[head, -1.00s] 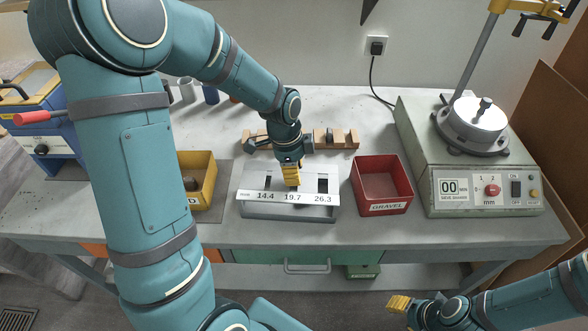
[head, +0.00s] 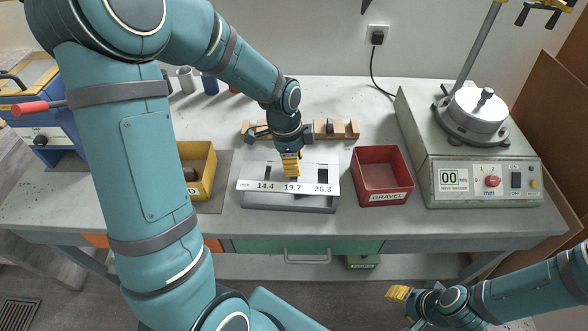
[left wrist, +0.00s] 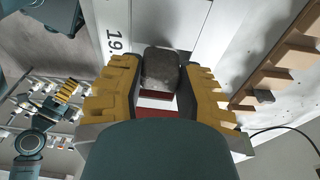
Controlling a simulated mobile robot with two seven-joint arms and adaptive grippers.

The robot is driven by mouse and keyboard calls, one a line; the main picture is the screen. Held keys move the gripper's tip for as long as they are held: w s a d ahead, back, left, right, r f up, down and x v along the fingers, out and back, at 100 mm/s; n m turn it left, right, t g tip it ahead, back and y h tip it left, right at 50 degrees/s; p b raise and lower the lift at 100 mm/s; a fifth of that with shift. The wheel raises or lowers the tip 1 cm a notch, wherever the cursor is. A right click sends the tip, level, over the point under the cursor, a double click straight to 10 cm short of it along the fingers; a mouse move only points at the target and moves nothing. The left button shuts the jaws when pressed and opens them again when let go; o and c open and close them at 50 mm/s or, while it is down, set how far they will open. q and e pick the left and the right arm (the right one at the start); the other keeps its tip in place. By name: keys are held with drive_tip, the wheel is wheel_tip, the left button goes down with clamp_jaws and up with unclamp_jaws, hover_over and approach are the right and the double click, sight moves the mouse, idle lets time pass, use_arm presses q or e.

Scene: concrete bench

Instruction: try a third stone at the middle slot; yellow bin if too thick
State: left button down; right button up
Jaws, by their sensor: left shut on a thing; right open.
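A grey gauge plate (head: 325,203) on the bench is marked 14.4, 19.7 and 26.3. Dark slots show at 14.4 and 26.3. My left gripper (head: 291,172) points down over the middle slot at 19.7 and hides it in the head view. In the left wrist view, my left gripper (left wrist: 160,90) is shut on a dark grey stone (left wrist: 160,66). Whether the stone touches the plate cannot be told. The yellow bin (head: 208,178) stands left of the gauge, partly behind my left arm, with something dark inside. My right gripper (head: 397,294) is open in front of the bench.
A red bin (head: 382,195) marked GRAVEL stands right of the gauge. A wooden rack (head: 345,131) with a dark stone (head: 329,128) lies behind the gauge. A sieve shaker (head: 480,150) fills the right end, and a blue machine (head: 35,105) stands at the left.

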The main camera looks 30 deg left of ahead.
sight(190, 162)
use_arm(q)
drive_tip(key=shift+r+p, duration=2.5)
drive_tip(key=shift+r, duration=0.9)
